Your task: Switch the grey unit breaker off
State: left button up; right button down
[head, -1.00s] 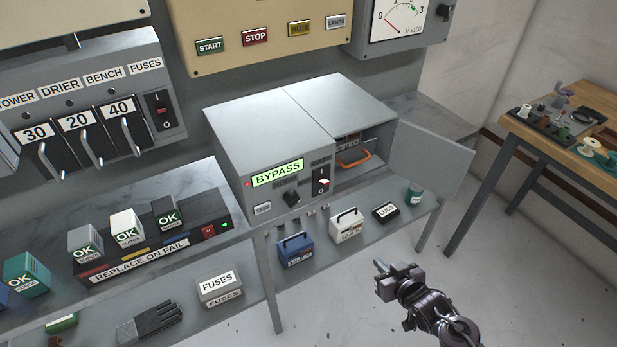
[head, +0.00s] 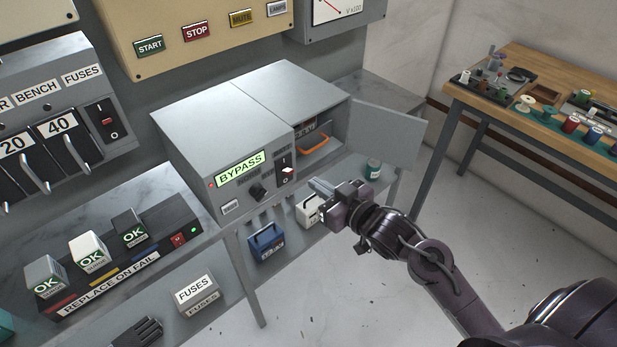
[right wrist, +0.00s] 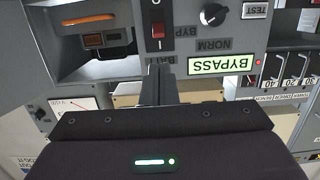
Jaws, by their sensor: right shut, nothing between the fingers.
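The grey unit (head: 225,125) stands on the bench, its green display reading BYPASS. Its breaker, a black rocker switch (head: 286,171) marked I and O, is on the front, right of a black knob (head: 258,192). The right wrist view shows the breaker (right wrist: 157,20) upside down, with a red part on it. My right gripper (head: 318,187) is shut and empty, in front of the unit, to the right of and slightly below the breaker. In the right wrist view its fingers (right wrist: 160,82) point towards the breaker with a gap apparent. My left gripper is not in view.
The unit's right compartment is open, its door (head: 385,135) swung out to the right; an orange handle (head: 313,143) shows inside. Below are a blue box (head: 266,242), a white box (head: 308,210) and a teal can (head: 373,169). A wooden table (head: 480,100) stands right.

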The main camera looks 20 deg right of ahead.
aim_at(288, 171)
jog(key=p+x, duration=0.1)
jog(key=x, duration=0.8)
